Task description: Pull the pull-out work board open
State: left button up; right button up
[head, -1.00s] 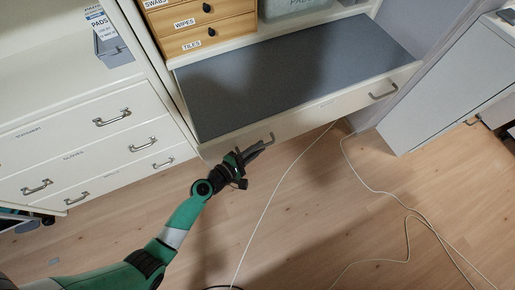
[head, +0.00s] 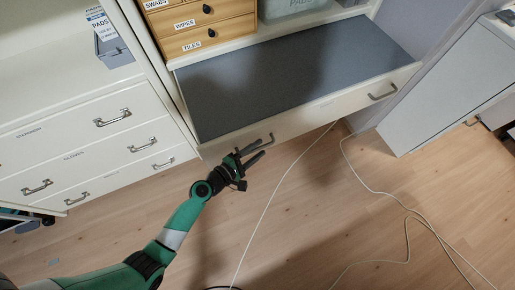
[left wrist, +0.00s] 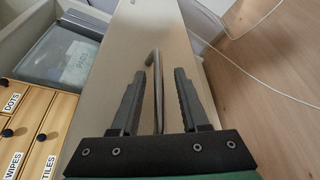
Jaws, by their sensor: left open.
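The pull-out work board (head: 300,75) has a dark grey top and a pale front with two metal bar handles. The right handle (head: 383,96) is clear of anything. My left gripper (head: 261,149) is at the left handle (head: 272,138), which it partly hides. In the left wrist view, my left gripper (left wrist: 164,66) is open, with a finger on each side of the left handle (left wrist: 157,80). Gaps show between the bar and both fingers, and the bar's near end is hidden by the gripper's base. My right gripper is in neither view.
A white drawer unit (head: 90,130) with metal handles stands on the left. A small wooden drawer box (head: 200,30) and a grey bin (head: 290,8) stand behind the board. A thin white cable (head: 285,180) lies on the wooden floor. A grey cabinet (head: 450,85) stands at right.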

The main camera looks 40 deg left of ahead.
pick_arm(q)
jog(key=p+v, duration=0.1)
jog(key=v, duration=1)
jog(key=shift+s+p, duration=0.2)
jog(key=shift+p, duration=0.2)
